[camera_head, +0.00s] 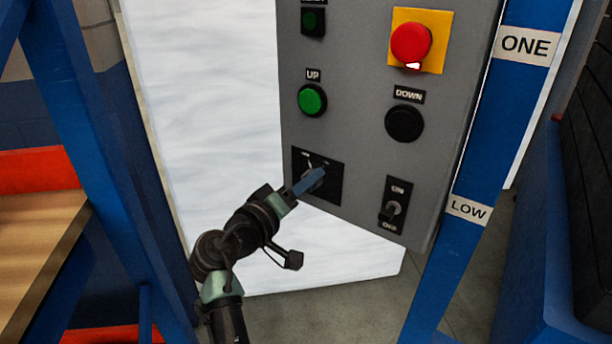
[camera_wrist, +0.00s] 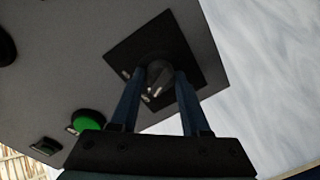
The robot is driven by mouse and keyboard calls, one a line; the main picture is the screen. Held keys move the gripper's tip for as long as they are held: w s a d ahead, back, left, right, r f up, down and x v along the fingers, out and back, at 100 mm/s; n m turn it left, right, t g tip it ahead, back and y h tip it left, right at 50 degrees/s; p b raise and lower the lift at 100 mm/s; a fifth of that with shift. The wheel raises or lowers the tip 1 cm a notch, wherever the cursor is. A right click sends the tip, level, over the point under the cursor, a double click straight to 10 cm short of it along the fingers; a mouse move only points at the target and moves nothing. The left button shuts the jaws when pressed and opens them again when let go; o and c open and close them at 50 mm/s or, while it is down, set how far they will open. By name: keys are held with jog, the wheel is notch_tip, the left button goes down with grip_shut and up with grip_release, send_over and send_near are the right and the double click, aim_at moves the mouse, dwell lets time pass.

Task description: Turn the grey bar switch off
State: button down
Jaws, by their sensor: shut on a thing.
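The grey bar switch (camera_wrist: 160,72) is a dark knob on a square black plate at the panel's lower left. In the wrist view its knob sits between my two fingers, with small pale marks beside it. My gripper (camera_wrist: 159,84) is shut on this knob, one finger on each side. In the head view my gripper (camera_head: 316,175) reaches the black plate (camera_head: 333,190) from the lower left, and its blue fingers cover most of the knob. The knob's exact setting is hard to read.
The grey panel (camera_head: 360,140) also carries a red emergency button (camera_head: 410,43), a green UP button (camera_head: 312,100), a black DOWN button (camera_head: 404,123) and an ON/OFF toggle (camera_head: 391,211) right of my gripper. Blue posts (camera_head: 470,190) stand at both sides.

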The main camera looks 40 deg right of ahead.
jog(key=shift+n, duration=0.6)
jog(key=shift+c, duration=1.9)
grip_release()
jog(key=shift+a+p, duration=0.15)
jog(key=shift+p, duration=0.15)
jog(key=v, duration=1.2)
jog(key=shift+a+p, duration=0.35)
jog(key=shift+a, duration=0.05)
jog(key=shift+r, duration=0.1)
